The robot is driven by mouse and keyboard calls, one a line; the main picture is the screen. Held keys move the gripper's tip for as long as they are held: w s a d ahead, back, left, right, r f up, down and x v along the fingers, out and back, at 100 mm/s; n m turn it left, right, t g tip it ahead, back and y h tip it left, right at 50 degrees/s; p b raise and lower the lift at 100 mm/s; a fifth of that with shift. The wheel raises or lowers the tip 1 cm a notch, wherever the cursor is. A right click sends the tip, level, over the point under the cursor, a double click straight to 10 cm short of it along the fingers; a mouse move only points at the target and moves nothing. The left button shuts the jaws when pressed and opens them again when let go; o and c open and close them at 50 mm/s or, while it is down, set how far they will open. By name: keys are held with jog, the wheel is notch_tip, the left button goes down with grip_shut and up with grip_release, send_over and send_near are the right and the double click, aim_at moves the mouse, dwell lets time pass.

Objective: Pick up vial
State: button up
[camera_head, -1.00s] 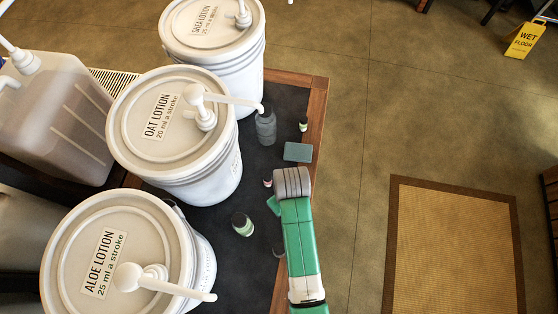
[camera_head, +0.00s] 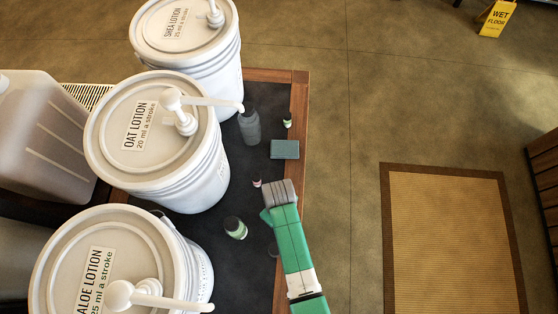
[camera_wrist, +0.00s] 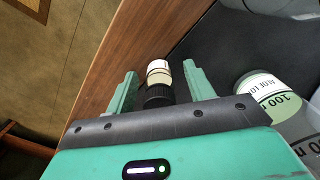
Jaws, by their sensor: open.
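A small vial (camera_wrist: 158,78) with a cream label and a black cap shows in the wrist view. It appears between the two green fingers of my gripper (camera_wrist: 160,74), with space on both sides, cap towards the gripper. My gripper is open and holds nothing. In the head view a small pinkish vial (camera_head: 257,183) stands on the dark table mat, just left of my gripper (camera_head: 267,215), whose fingertips are mostly hidden by my arm. Another small vial (camera_head: 288,121) with a green label stands farther back, near the wooden edge.
A labelled bottle (camera_head: 235,228) stands left of my gripper; it also shows in the wrist view (camera_wrist: 262,98). A grey bottle (camera_head: 250,127) stands under the oat lotion pump, beside a teal block (camera_head: 285,149). Large lotion buckets (camera_head: 150,130) fill the left. The wooden table edge (camera_head: 298,115) is close.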

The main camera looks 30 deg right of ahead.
jog(key=c, duration=1)
jog(key=shift+c, duration=0.2)
jog(key=shift+r, duration=0.15)
